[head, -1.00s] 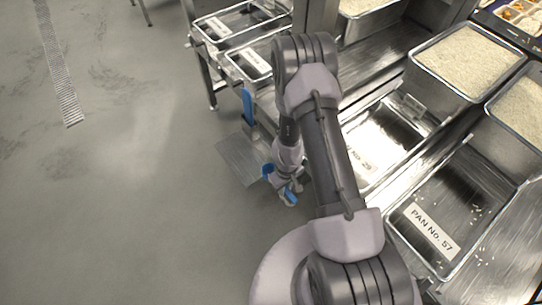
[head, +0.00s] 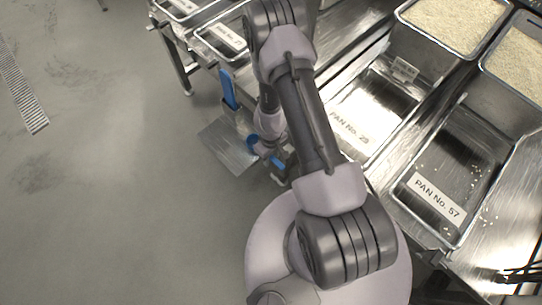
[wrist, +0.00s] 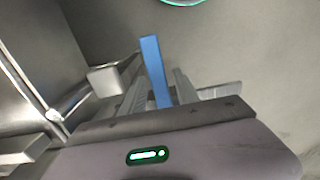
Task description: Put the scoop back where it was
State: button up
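The scoop (wrist: 154,66) shows as a straight blue handle between the fingers of my gripper (wrist: 158,88) in the wrist view. A small blue part of it also shows at my gripper (head: 277,162) in the head view. The fingers flank the handle closely, and my gripper appears shut on it. The scoop's bowl cannot be made out. My gripper is low, beside the left side of the metal table and just right of a flat metal plate (head: 224,148).
A blue upright bar (head: 228,88) stands at the table's side above the plate. Pan No. 29 (head: 352,125) and Pan No. 57 (head: 437,199) lie right of my arm; Pan No. 57 has scattered grains. Rice-filled pans (head: 397,12) stand behind.

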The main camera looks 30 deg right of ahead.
jog(key=shift+r, duration=0.1)
jog(key=w+a+r+m+t+p, duration=0.15)
jog(key=r+p, duration=0.25)
jog(key=r, duration=1)
jog(key=w+a+r+m+t+y+p, duration=0.1)
jog(key=w+a+r+p, duration=0.3)
jog(key=r, duration=0.9)
jog(key=w+r+m+t+p, duration=0.1)
jog(key=r+p, duration=0.4)
jog(key=r, duration=0.9)
jog(key=s+a+r+m+t, duration=0.1)
jog(key=s+a+r, duration=0.1)
jog(key=s+r, duration=0.35)
jog(key=s+a+r+m, duration=0.1)
jog(key=s+r, duration=0.1)
jog(key=r, duration=0.7)
jog(key=s+r+m, duration=0.1)
jog(key=s+r, duration=0.2)
jog(key=s, duration=0.2)
jog(key=s+a+r+m+t+y, duration=0.1)
jog(key=s+r, duration=0.3)
jog(key=s, duration=0.2)
jog(key=shift+s+a, duration=0.25)
jog(key=shift+s, duration=0.05)
jog(key=shift+m+t, duration=0.25)
